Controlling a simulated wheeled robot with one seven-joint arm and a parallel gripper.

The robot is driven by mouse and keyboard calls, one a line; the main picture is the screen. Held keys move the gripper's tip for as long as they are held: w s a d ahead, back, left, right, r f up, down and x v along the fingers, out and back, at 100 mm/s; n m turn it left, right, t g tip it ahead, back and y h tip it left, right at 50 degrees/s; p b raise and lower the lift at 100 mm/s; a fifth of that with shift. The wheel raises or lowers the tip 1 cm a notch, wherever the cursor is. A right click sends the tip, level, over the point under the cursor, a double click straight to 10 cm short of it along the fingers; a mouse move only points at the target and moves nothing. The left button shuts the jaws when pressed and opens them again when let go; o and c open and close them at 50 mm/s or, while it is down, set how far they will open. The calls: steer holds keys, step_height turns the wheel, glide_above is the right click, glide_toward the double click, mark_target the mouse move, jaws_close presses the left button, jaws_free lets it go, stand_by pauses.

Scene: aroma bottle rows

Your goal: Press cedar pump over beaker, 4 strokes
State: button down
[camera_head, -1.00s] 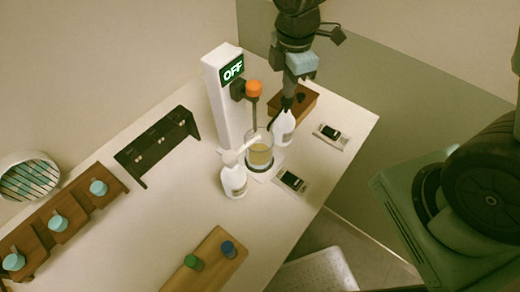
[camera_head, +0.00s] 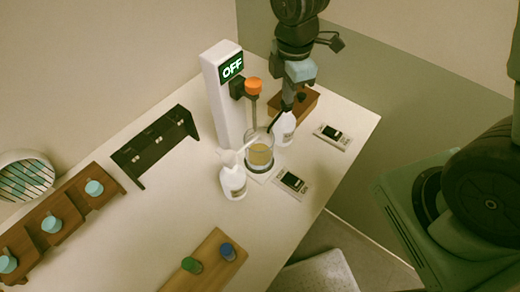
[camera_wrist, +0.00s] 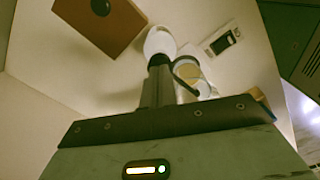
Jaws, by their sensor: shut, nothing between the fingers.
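A white pump bottle with a dark pump head and spout (camera_head: 284,127) stands just right of the glass beaker (camera_head: 260,154). In the wrist view the bottle (camera_wrist: 159,42) is beyond my fingers, and its dark spout curves toward the beaker (camera_wrist: 187,72). A second bottle with a white pump (camera_head: 233,181) stands left of the beaker, its spout reaching toward it. The labels are too small to read, so I cannot tell which is cedar. The beaker holds yellowish liquid. My gripper (camera_head: 287,103) is shut and empty, directly over the dark pump; contact is unclear.
A white tower with an OFF display (camera_head: 232,68) and an orange-topped rod (camera_head: 253,87) stand behind the beaker. A wooden block (camera_head: 306,102) is behind my gripper. Small devices (camera_head: 333,136) lie at right. A black rack (camera_head: 155,146) and wooden holders (camera_head: 52,223) stand at left.

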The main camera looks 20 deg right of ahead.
steer(key=shift+r+p, duration=1.35)
steer(key=shift+r, duration=0.05)
step_height(320, 180, up, 6)
steer(key=p, duration=0.5)
steer(key=shift+p, duration=0.4)
steer(key=s+a+f+m+b, duration=0.1)
steer(key=s+a+m+b, duration=0.2)
steer(key=s, duration=0.6)
steer(key=s+a+f+m+b, duration=0.1)
steer(key=s+a+m+b, duration=0.2)
steer(key=s+m+b, duration=0.5)
steer(key=shift+s+a+f+y+b, duration=0.15)
steer(key=shift+s+f+y+b, duration=0.2)
steer(key=shift+s+b, duration=0.25)
